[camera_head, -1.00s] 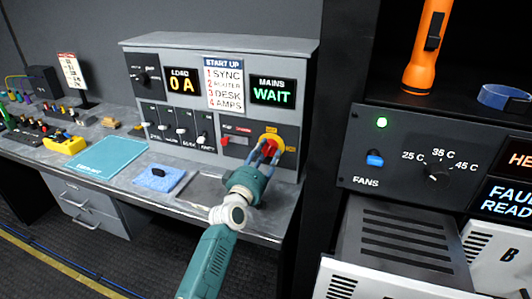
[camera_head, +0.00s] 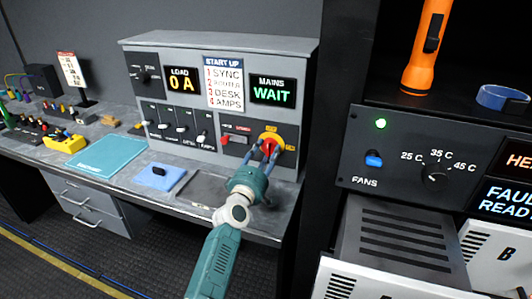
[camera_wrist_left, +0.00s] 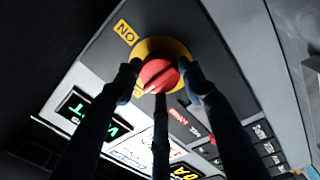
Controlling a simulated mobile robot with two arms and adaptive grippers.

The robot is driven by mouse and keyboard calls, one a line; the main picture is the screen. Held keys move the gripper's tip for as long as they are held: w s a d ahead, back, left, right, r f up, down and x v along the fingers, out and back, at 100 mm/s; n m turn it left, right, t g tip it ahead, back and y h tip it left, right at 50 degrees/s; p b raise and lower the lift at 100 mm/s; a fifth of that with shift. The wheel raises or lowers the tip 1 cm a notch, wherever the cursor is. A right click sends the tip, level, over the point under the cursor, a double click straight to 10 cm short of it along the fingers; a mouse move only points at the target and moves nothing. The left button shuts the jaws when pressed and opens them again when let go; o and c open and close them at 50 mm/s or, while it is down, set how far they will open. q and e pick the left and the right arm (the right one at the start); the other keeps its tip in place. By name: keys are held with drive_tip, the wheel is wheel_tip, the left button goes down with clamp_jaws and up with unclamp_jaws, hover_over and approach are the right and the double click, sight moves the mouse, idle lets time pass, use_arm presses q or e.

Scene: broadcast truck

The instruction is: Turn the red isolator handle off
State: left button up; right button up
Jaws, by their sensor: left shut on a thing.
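The red isolator handle (camera_head: 266,145) sits on a yellow round plate on the right part of the grey control panel (camera_head: 222,100). My right gripper is in neither view.
A red switch (camera_head: 226,140) is left of the handle. The load display (camera_head: 182,80) reads 0 A and the mains display (camera_head: 272,91) reads WAIT. A blue cloth (camera_head: 158,176) lies on the desk. A rack with a fan knob (camera_head: 435,173) stands at right.

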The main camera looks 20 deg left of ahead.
use_arm(q)
drive_tip(key=shift+d+f, duration=0.25)
drive_tip(key=shift+f, duration=0.15)
drive_tip(key=o, duration=1.2)
drive_tip(key=shift+c, duration=0.2)
drive_tip(key=shift+r, duration=0.2)
drive_tip(key=s, duration=1.2)
drive_tip(key=shift+a+f, duration=0.15)
drive_tip(key=shift+f, duration=0.2)
drive_tip(key=shift+f, duration=0.1)
